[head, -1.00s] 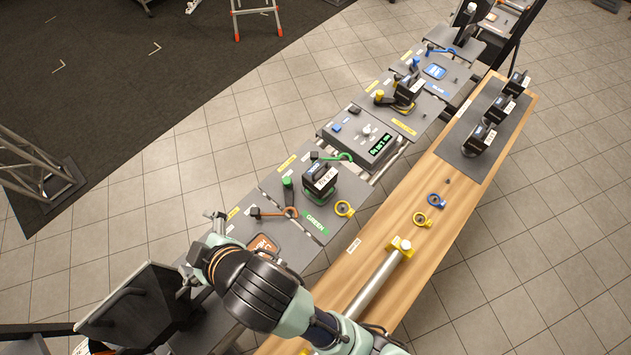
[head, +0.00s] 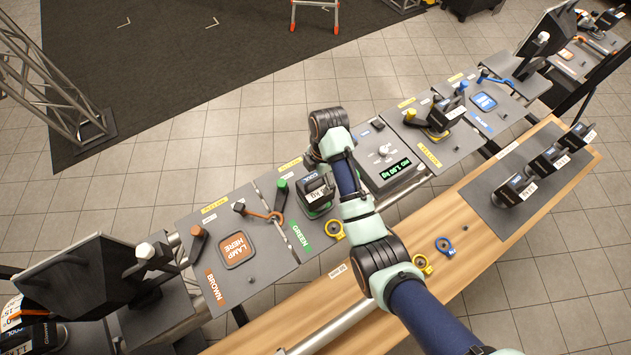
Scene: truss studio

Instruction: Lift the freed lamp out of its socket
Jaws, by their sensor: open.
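A black box-shaped lamp (head: 316,190) with a white label sits in the green socket at the station marked GREEN (head: 302,238). A green-tipped lever (head: 280,189) stands beside it at the left. Another dark lamp (head: 443,115) sits at the yellow station farther right. The brown station's pad (head: 236,250), marked LAMP HERE, is bare. My arm crosses from the lower right, and its far joint is just above and beyond the green lamp in the picture. My gripper does not show; its jaws and any contact with a lamp are hidden. I cannot tell which lamp is freed.
Several lamps (head: 547,160) stand on a grey mat on the wooden bench (head: 490,232). A grey console (head: 390,155) with a green display is right of my arm. A dark screen (head: 80,280) rises at lower left.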

